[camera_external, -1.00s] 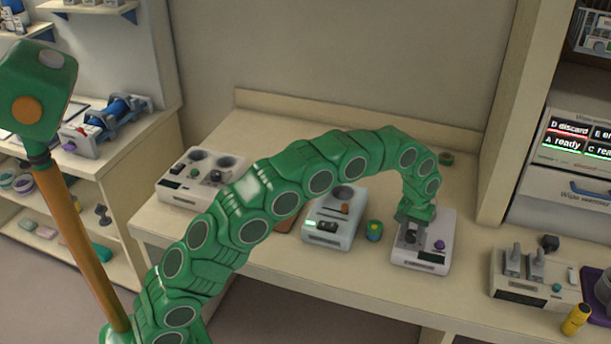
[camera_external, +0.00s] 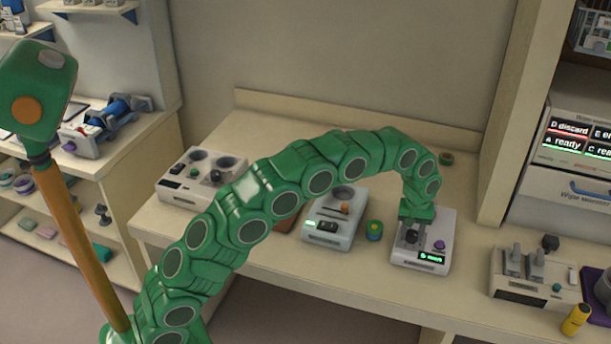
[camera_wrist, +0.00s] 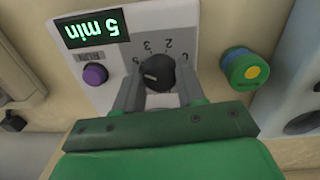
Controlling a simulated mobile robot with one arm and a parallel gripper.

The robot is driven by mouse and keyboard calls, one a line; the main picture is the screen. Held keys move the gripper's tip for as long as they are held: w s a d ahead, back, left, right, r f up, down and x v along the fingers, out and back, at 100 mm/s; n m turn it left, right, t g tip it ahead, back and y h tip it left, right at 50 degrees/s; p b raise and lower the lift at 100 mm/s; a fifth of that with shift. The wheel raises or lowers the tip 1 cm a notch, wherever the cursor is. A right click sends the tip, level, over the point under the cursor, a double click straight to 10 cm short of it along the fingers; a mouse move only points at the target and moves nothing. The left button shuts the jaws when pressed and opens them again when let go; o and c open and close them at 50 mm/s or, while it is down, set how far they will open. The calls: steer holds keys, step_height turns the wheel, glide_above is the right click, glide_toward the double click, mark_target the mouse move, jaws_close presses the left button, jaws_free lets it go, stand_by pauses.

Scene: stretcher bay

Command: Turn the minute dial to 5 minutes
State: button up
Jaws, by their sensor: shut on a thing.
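The minute dial (camera_wrist: 156,74) is a black knob with a light pointer line, on the front of a white device (camera_external: 445,222). My gripper (camera_wrist: 157,92) is shut on the dial, with one grey finger on each side of it in the wrist view. My gripper also shows over the device in the external view (camera_external: 413,228). The device's display (camera_wrist: 94,28) is lit green and reads "5 min", upside down in the wrist view. A purple button (camera_wrist: 95,74) marked RUN sits beside the dial. Numbers are printed around the dial.
A green, yellow and blue round item (camera_wrist: 244,70) stands beside the device. Another white device (camera_external: 335,220) stands to its left on the bench. A tall shelf panel (camera_external: 507,130) rises at the right.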

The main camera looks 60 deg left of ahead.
mark_target(411, 233)
steer(key=o, duration=1.1)
steer(key=shift+c, duration=0.2)
steer(key=shift+s+a+r, duration=0.1)
steer(key=shift+s+r, duration=0.05)
steer(key=shift+r, duration=3.7)
